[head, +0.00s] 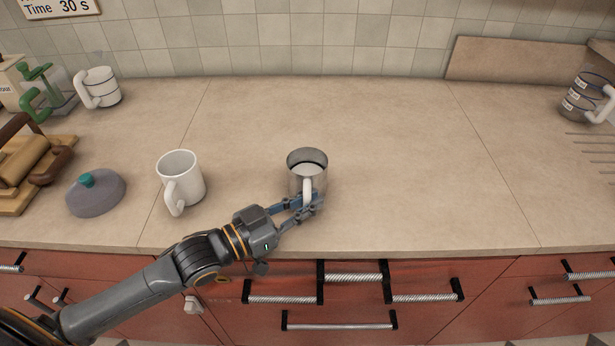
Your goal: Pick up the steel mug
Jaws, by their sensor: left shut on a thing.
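The steel mug (307,159) stands upright near the middle of the counter, with a grey metal rim and a pale handle facing the front edge. My left gripper (311,201) comes in from the front left and is shut on the mug's handle. The fingers hide the lower part of the handle. The mug appears to be on the counter or very close to it; I cannot tell if there is a gap. My right gripper is not in view.
A white mug (185,178) and a grey lid with a teal knob (96,193) are to the left. The counter (420,150) right of the steel mug is clear.

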